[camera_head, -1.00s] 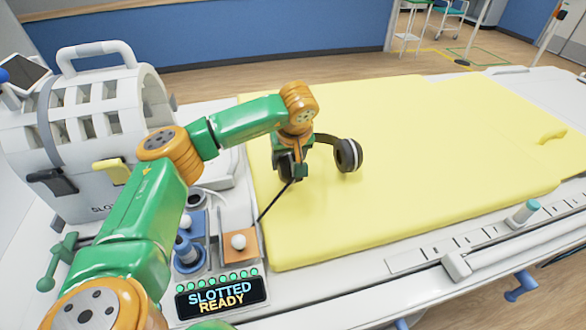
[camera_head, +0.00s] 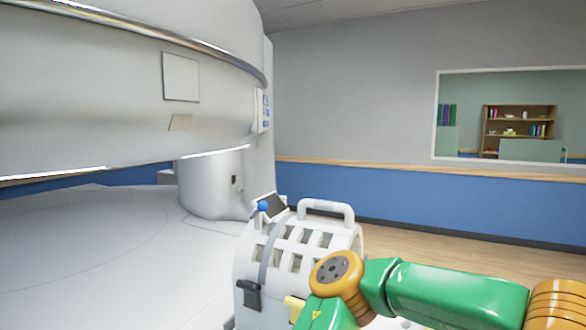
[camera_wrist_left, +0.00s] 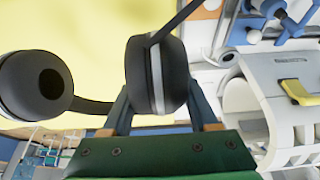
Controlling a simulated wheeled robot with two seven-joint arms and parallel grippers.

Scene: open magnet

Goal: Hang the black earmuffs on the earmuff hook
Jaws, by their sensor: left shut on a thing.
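The black earmuffs (camera_wrist_left: 145,72) show in the left wrist view, with one cup between my left gripper's fingers and the other cup at the left edge. A grey-white ring runs around the held cup. My left gripper (camera_wrist_left: 158,90) is shut on that cup. A thin black rod or cord runs from the held cup to the top of the view. I cannot make out the earmuff hook in either view. My right gripper is not in view.
A white slotted coil housing (camera_head: 318,245) with a top handle stands near my left arm. The big white magnet (camera_head: 110,100) fills the left of the head view. The yellow pad (camera_wrist_left: 75,25) lies beyond the earmuffs in the wrist view. A window (camera_head: 500,115) is in the back wall.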

